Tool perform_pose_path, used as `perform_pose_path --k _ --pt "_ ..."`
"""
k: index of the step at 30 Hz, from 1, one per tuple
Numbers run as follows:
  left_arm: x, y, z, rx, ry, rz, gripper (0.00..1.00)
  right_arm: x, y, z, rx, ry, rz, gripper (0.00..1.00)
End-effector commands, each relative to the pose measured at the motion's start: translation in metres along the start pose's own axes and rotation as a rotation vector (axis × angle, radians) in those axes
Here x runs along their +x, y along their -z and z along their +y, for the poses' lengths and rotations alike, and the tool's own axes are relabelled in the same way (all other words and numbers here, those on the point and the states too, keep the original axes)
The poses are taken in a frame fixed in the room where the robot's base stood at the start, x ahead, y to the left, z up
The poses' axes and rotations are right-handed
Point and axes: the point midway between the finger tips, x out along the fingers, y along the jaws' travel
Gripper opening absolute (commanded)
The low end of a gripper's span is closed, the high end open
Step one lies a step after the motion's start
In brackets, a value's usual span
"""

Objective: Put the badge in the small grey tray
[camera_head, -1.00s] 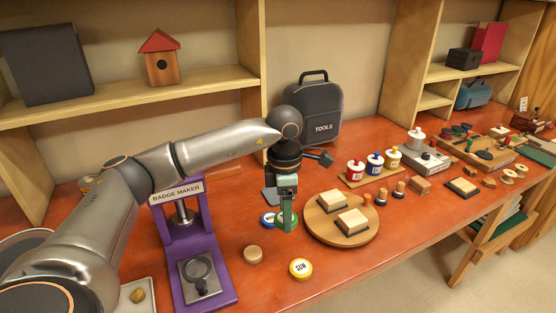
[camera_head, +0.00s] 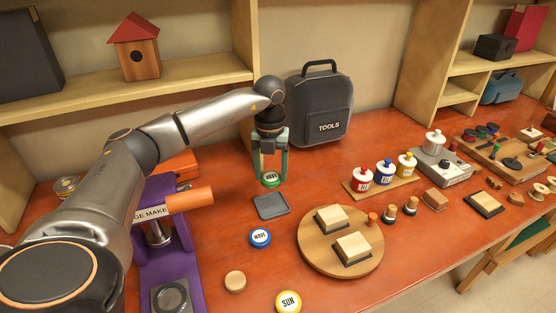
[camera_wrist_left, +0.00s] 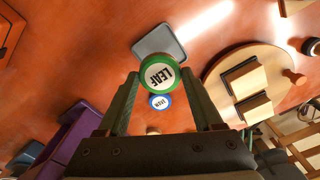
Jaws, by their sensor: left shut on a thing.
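My left gripper (camera_head: 271,180) is shut on a green-rimmed round badge (camera_head: 271,179). In the left wrist view the badge (camera_wrist_left: 162,73) reads LEAF and sits between the fingertips. The small grey tray (camera_head: 271,206) lies flat and empty on the red-brown bench, just in front of the gripper in the head view. In the left wrist view the tray (camera_wrist_left: 158,41) shows beyond the badge, which overlaps its edge in the picture. The badge appears held above the bench. My right gripper is not in view.
A blue WAVE badge (camera_head: 260,238), a yellow SUN badge (camera_head: 288,302) and a wooden disc (camera_head: 235,281) lie nearby. The purple badge maker (camera_head: 165,255) stands left. A round board (camera_head: 312,255) with stamp blocks lies right. A TOOLS case (camera_head: 320,108) stands behind.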

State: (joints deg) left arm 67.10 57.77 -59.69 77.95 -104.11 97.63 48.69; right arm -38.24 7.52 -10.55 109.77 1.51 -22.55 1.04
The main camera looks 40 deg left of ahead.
Motion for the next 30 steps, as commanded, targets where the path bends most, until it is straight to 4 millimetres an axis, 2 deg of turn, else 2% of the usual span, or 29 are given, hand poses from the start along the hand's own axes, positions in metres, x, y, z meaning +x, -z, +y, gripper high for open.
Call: perform_pose_path --k 8,16,21,30 --pt "0.015 0.001 0.001 -0.001 -0.003 0.003 0.3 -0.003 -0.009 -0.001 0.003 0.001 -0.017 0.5" --pt "0.041 0.001 0.0 0.001 -0.001 0.003 0.3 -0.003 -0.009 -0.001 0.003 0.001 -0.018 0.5" --pt "0.057 0.001 0.0 0.001 0.0 0.002 0.3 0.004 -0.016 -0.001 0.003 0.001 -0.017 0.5" --pt "0.065 0.0 0.0 0.001 0.0 0.001 0.3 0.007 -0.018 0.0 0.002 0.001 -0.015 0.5"
